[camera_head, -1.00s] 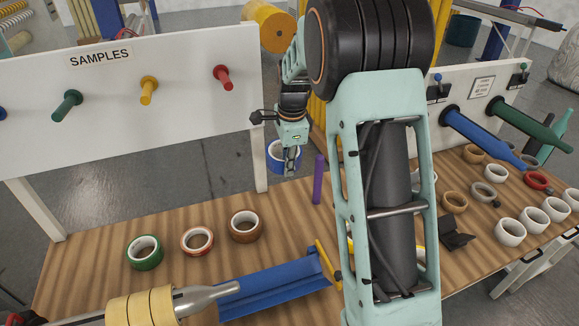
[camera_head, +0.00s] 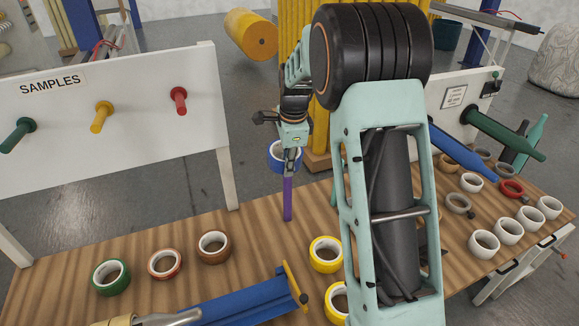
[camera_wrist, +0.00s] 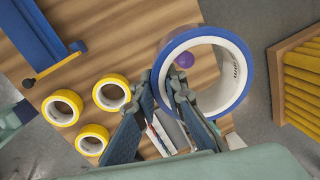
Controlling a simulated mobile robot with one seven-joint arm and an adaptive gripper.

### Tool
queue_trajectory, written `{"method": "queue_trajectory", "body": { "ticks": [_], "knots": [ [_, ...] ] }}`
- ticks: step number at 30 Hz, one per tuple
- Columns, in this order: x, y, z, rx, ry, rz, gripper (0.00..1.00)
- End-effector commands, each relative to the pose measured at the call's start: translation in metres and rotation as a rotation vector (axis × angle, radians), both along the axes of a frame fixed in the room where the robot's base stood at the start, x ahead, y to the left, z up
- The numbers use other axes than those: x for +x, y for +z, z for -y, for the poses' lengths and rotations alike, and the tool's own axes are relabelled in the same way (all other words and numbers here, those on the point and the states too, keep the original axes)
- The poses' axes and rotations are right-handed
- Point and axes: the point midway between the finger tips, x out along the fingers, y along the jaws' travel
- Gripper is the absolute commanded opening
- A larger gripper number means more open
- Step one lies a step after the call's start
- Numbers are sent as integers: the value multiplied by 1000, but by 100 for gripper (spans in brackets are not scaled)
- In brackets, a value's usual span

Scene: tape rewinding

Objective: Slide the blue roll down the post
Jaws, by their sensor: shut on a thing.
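The blue roll (camera_head: 271,158), a blue ring with a white inside, hangs from my gripper (camera_head: 290,158). In the wrist view my gripper (camera_wrist: 166,82) is shut on the near left wall of the blue roll (camera_wrist: 235,76). The post is a slim purple rod (camera_head: 287,202) standing upright at the table's back edge, just below the roll. Its round purple top (camera_wrist: 184,60) shows through the roll's opening in the wrist view, close to the held wall. Whether the post's tip is inside the roll or just below it I cannot tell.
Yellow rolls (camera_head: 326,254) lie on the wooden table (camera_head: 250,240) near the post. Green (camera_head: 111,277), red and brown rolls lie to the left. A blue trough (camera_head: 235,301) is in front. White rolls (camera_head: 484,243) lie at right. A pegged samples board stands behind left.

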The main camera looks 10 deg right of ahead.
Motion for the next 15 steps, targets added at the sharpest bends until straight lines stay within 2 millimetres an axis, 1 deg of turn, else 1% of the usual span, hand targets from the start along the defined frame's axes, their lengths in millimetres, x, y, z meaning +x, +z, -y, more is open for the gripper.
{"method": "queue_trajectory", "body": {
  "ticks": [8, 11, 15],
  "knots": [
    [2, 1, -1, 3, -3, 4, 0],
    [2, -5, -1, 2, -3, 4, 0],
    [2, -17, -1, 2, -3, 4, 0]
  ]
}}
